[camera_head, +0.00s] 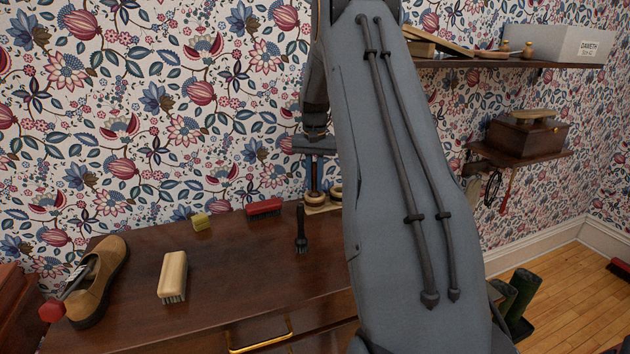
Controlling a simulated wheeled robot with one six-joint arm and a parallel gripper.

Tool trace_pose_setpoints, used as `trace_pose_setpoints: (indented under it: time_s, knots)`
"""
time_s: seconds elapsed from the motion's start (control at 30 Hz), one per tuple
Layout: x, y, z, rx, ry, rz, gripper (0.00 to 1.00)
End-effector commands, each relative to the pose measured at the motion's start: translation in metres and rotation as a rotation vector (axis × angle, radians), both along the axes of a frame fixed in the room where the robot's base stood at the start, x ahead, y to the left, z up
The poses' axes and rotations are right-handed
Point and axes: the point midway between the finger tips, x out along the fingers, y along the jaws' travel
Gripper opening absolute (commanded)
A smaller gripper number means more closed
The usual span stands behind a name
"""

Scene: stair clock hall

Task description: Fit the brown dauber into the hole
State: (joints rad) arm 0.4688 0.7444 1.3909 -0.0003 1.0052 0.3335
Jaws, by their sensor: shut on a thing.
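My gripper (314,188) points down over the back of the dark wooden dresser top, left of my grey arm. Its narrow fingers are shut on a slim thing that I take for the brown dauber; it is too small and covered to make out clearly. Just below the fingertips are small round tan pieces (337,189) on a pale tan base (322,209), partly hidden by my arm. I cannot make out the hole, or whether the held thing touches the base. A black-handled brush (301,232) is in front of the base.
The dresser top (235,255) holds a brown shoe (103,278), a pale wooden brush (173,273), a yellow block (201,221) and a red brush (264,207). Its middle is clear. Wall shelves (500,63) with boxes are at right. Green boots (522,297) stand at lower right.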

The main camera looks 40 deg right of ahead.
Motion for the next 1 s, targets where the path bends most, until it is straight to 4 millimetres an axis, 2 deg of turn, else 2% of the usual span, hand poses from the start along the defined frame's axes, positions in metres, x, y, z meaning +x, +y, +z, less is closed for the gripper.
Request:
trace_pose_setpoints:
  time_s: [0.17, 0.2, 0.3, 0.67, 0.83, 1.0]
  knots:
    - [0.0, 0.0, -0.003, 0.001, 0.001, 0.0, 0.0]
    - [0.0, 0.0, -0.003, 0.001, 0.001, 0.0, 0.17]
    - [0.0, 0.0, -0.003, 0.001, 0.001, 0.0, 0.32]
    - [0.0, 0.0, 0.002, 0.0, 0.0, 0.0, 0.32]
    - [0.001, 0.0, 0.022, -0.001, -0.003, 0.0, 0.32]
    - [0.002, -0.001, 0.057, -0.001, -0.004, -0.001, 0.32]
